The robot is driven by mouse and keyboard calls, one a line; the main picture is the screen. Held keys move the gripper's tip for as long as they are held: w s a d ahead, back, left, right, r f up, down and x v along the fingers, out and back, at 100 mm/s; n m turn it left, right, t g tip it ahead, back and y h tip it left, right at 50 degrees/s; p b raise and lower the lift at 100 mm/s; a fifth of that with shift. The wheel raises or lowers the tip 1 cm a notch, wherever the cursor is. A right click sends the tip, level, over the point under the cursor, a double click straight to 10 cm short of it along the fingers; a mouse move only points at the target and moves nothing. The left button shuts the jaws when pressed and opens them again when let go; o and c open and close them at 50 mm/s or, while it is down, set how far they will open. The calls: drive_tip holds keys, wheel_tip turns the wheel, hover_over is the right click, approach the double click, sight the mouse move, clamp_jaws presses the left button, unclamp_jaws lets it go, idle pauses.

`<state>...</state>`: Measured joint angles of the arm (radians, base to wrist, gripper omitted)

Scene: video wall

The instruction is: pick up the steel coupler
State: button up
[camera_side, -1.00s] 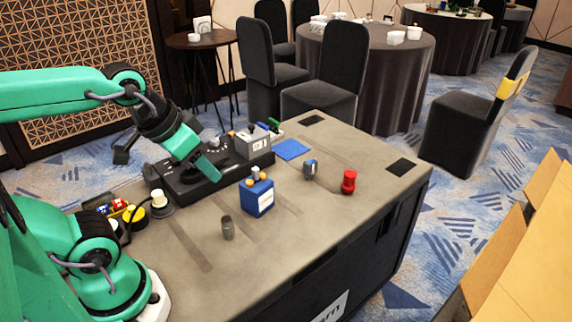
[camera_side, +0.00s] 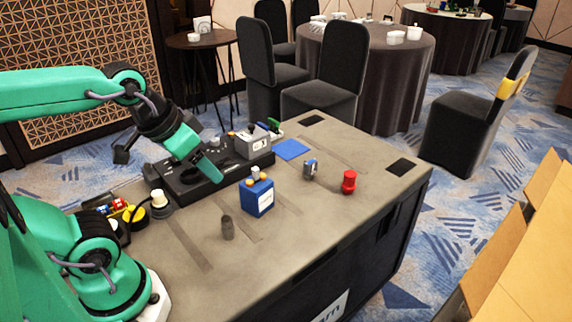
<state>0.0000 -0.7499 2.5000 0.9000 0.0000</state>
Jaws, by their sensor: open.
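A small dark grey cylinder (camera_side: 228,228), which looks like the steel coupler, stands upright on the grey table top (camera_side: 300,235) near its front left. My gripper (camera_side: 204,163) is open, with green jaw parts pointing down and to the right. It hangs over the black device behind the cylinder, up and to the left of it in the picture, and is apart from it. I see nothing held in the jaws. The exact gap between the fingers is hard to see from here.
A blue box (camera_side: 258,198) stands right of the cylinder. A small grey and blue part (camera_side: 310,169) and a red knob-like piece (camera_side: 349,181) stand farther right. A black control device (camera_side: 192,182) lies behind. The table's front right is clear.

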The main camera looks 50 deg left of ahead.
drive_tip(key=n+g, duration=0.4)
drive_tip(key=g, duration=0.1)
hover_over(227, 218)
wheel_tip(227, 218, down, 14)
drive_tip(key=shift+f, duration=0.1)
drive_tip(key=shift+a+f+g, duration=0.2)
drive_tip(key=shift+f+g, duration=0.1)
drive_tip(key=shift+f, duration=1.75)
drive_tip(key=shift+d+f, duration=0.15)
drive_tip(key=shift+f, duration=2.45)
